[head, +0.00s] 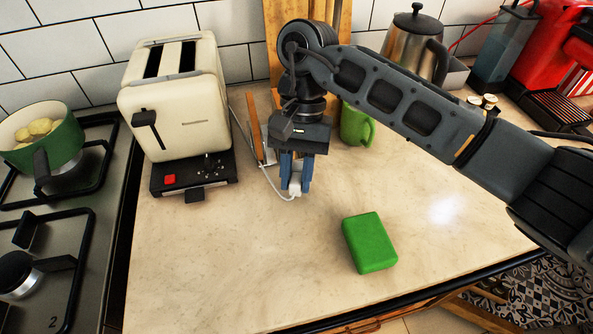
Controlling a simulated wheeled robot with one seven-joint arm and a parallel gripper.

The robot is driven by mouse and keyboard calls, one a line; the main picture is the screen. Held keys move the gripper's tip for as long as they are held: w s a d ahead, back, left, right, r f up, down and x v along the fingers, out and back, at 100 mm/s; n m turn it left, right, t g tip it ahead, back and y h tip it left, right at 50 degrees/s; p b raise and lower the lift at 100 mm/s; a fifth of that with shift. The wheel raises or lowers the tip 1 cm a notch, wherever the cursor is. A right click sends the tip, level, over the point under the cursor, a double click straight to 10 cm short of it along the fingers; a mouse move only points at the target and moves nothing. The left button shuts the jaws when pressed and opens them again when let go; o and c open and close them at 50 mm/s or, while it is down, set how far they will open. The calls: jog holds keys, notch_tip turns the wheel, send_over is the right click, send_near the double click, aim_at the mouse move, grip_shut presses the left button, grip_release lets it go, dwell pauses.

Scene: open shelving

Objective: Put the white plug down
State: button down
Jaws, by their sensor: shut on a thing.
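The white plug (295,190) is between the fingertips of my gripper (296,184), which points down and is shut on it. The plug's white cord (270,180) runs from it up and left, toward the cream toaster (180,95). The plug is over the beige countertop (230,260), to the right of the toaster. I cannot tell whether the plug touches the counter. The fingers hide part of the plug.
A green block (369,242) lies on the counter to the front right. A green mug (356,125) stands behind my gripper. A stove with a green pot (50,140) is at left. A kettle (414,45) and a red machine (550,55) stand behind. The front-left counter is clear.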

jog(key=shift+f, duration=0.25)
jog(key=shift+f+b, duration=0.45)
jog(key=shift+b, duration=0.25)
jog(key=c, duration=0.9)
grip_release()
jog(key=shift+r, duration=0.15)
jog(key=shift+r+p, duration=0.6)
jog(key=shift+p, duration=0.35)
jog(key=b+v, duration=0.3)
jog(key=v, duration=0.8)
jog(key=shift+w+r, duration=0.15)
jog(key=shift+r, duration=0.1)
